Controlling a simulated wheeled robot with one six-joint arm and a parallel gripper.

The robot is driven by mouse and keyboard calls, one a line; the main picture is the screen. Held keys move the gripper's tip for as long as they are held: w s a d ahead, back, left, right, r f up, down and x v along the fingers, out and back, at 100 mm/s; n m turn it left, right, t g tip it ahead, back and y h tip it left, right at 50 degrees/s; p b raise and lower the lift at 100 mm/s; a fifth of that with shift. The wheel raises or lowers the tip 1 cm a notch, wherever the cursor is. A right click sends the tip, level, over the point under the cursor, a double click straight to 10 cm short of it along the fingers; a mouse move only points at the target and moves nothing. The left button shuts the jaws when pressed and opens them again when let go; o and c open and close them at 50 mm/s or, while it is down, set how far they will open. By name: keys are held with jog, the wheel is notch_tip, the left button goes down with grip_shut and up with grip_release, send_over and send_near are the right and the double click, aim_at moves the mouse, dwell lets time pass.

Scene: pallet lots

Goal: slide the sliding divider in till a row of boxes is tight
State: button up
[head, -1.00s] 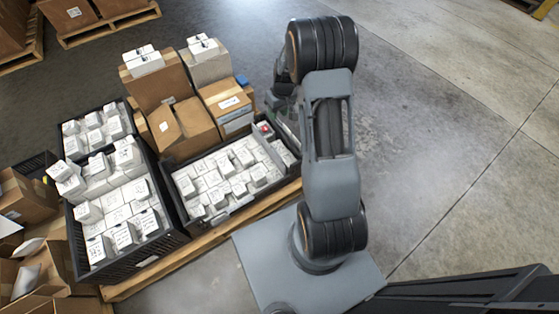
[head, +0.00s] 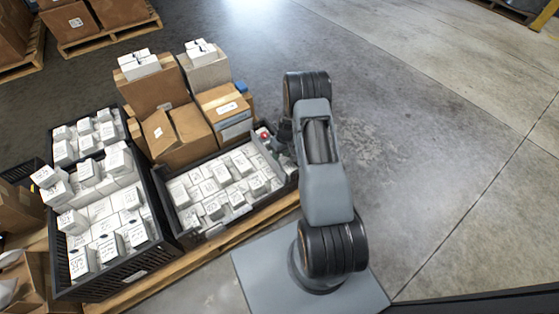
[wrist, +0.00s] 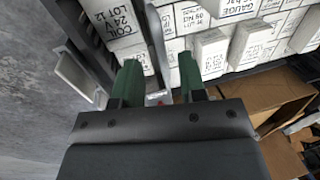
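The sliding divider (wrist: 156,38) shows in the wrist view as a thin grey plate standing on edge in the crate. My gripper (wrist: 160,70) has two green fingers spread apart, one on each side of the divider, with clearance visible beside it. A small red part shows low between the fingers. White boxes (wrist: 212,48) stand in rows to the right of the divider; a box marked COIL 24V LOT 12 (wrist: 112,20) is on its left. In the head view the boxes (head: 222,182) fill most of the black crate (head: 214,231), and my arm hides its right end.
Cartons (head: 180,135) stand behind the crate, with a taller carton (head: 150,85) further back. Another black crate (head: 135,268) heaped with white boxes is to the left. The pallet (head: 255,219) runs along the front. Open floor lies to the right.

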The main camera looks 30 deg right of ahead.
jog(key=shift+a+f+b, duration=0.2)
jog(key=shift+f, duration=0.6)
jog(key=shift+a+f+b, duration=0.15)
jog(key=shift+f, duration=0.65)
grip_shut()
